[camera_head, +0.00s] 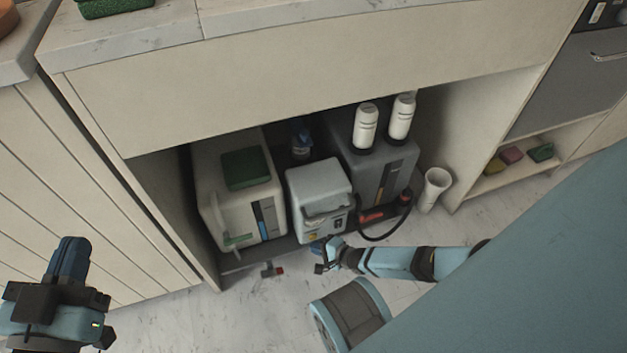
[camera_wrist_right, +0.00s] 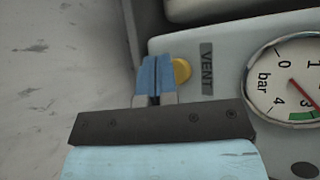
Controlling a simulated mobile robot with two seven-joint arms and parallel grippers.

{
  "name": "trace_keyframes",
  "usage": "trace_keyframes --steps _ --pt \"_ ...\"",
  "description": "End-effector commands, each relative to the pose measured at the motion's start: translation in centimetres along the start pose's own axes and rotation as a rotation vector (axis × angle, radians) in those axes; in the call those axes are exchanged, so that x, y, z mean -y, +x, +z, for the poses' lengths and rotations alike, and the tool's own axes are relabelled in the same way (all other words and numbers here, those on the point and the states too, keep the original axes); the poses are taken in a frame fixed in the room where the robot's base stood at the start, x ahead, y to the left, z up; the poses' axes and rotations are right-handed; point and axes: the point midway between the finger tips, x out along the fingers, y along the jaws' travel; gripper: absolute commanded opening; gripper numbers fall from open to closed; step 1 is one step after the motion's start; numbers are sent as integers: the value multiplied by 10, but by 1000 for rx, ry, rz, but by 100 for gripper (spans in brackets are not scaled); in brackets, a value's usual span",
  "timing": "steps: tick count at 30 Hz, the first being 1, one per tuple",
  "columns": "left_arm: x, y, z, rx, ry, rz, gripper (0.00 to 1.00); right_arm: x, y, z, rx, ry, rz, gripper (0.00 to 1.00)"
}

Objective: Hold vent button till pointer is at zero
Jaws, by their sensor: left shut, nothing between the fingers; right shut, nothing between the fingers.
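A yellow round button (camera_wrist_right: 181,71) sits beside the VENT label (camera_wrist_right: 206,69) on a pale panel in the right wrist view. My right gripper (camera_wrist_right: 156,75) is shut and empty, its blue fingertips at the button's left edge and partly covering it. Whether they press it I cannot tell. The pressure gauge (camera_wrist_right: 265,80) is at the right, cut by the frame edge. Its red pointer slants down to the right, away from the 0; the exact reading cannot be told. In the head view my right gripper (camera_head: 326,257) is low before the cabinet. My left gripper (camera_head: 72,254) is shut at far left.
The open cabinet holds a cream box (camera_head: 208,178), a small light grey unit (camera_head: 318,176) and a dark grey machine (camera_head: 381,172) with white bottles on top. A black hose with a red handle (camera_head: 372,215) and a white cup (camera_head: 434,190) are at the right.

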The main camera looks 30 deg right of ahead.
Motion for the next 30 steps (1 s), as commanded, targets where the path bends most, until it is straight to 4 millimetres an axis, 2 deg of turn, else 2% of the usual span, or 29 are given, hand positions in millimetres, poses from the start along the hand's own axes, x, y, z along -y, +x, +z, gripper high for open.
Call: trace_keyframes --steps 30 --pt "0 0 0 0 1 0 0 5 7 -5 0 0 0 0"
